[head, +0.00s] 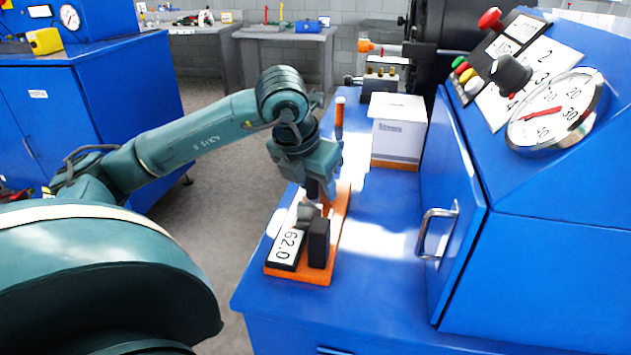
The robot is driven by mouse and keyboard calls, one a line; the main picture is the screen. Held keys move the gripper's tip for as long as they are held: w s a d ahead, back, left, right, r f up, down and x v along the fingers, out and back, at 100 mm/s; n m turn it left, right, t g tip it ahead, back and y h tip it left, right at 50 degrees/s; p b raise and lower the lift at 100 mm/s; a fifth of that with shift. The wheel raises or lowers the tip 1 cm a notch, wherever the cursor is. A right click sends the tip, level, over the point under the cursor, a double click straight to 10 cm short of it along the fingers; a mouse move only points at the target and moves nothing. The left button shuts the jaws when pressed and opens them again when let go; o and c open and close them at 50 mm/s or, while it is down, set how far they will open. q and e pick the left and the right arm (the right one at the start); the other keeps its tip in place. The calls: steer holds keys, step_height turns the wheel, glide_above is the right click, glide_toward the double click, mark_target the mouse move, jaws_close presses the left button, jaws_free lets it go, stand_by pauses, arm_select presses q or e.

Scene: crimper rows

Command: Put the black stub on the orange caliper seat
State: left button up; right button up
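The orange caliper seat (312,276) lies on the blue bench top, with a display reading 62.0 (287,247) at its near left. An upright black block (318,243) stands beside the display. A small dark grey piece (307,212) shows just behind them; I cannot tell whether this piece or the black block is the black stub. My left gripper (318,190) points down just above the far part of the seat, close behind the grey piece. Its fingertips are small and dark, so I cannot tell whether they hold anything. My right gripper is out of view.
An orange post (339,112) rises behind the gripper. A white box (399,130) stands on the bench behind it. A blue cabinet with a silver handle (436,232) and a gauge (556,110) borders the right. The near bench top (375,285) is clear.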

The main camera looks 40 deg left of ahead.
mark_target(302, 206)
arm_select(q)
steer(key=shift+r, duration=0.25)
steer(key=p+v, duration=0.2)
steer(key=v, duration=0.9)
steer(key=shift+s+r, duration=0.2)
steer(key=shift+r, duration=0.15)
